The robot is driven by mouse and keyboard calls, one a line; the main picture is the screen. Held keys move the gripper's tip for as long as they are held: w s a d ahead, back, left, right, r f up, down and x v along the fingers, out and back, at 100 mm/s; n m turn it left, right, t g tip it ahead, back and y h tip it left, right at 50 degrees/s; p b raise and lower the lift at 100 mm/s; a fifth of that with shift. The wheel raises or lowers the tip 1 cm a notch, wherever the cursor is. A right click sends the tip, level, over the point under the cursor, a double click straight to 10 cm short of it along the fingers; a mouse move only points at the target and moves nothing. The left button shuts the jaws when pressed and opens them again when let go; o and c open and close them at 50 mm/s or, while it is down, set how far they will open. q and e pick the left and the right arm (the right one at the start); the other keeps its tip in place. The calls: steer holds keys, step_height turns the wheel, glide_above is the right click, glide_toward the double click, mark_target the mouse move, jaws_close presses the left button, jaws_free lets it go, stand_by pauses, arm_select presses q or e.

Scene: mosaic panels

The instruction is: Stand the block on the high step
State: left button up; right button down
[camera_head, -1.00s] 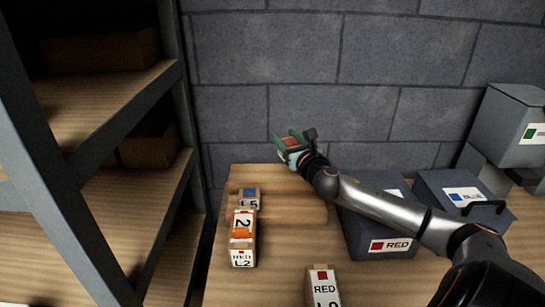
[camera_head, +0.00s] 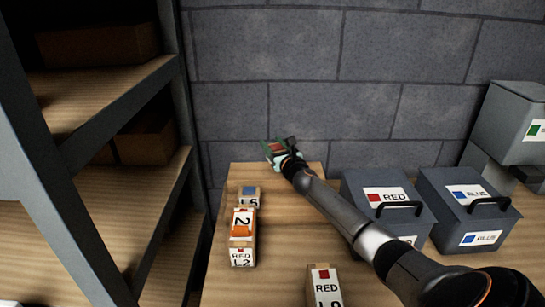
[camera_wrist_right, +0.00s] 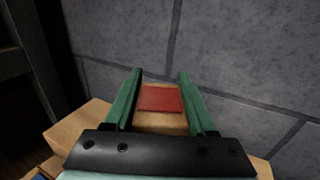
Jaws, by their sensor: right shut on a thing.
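My right gripper (camera_head: 278,149) is at the back of the wooden table, near the grey wall. Its green fingers are shut on a wooden block with a red face, and my gripper largely hides the block in the head view. In the right wrist view the block (camera_wrist_right: 162,122) sits between the two fingers (camera_wrist_right: 160,92), its red face showing. Below the gripper is a raised wooden step (camera_head: 305,185) at the table's back left; whether the block touches it I cannot tell. My left gripper is not in view.
Another RED block (camera_head: 325,287) is in front. Grey RED (camera_head: 360,210) and BLUE (camera_head: 450,220) bins stand right. A shelf rack (camera_head: 120,110) stands left.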

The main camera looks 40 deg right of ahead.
step_height(320, 180, down, 3)
steer(key=shift+f+b, duration=0.15)
steer(key=shift+b, duration=1.05)
steer(key=shift+c, duration=1.1)
jaws_free()
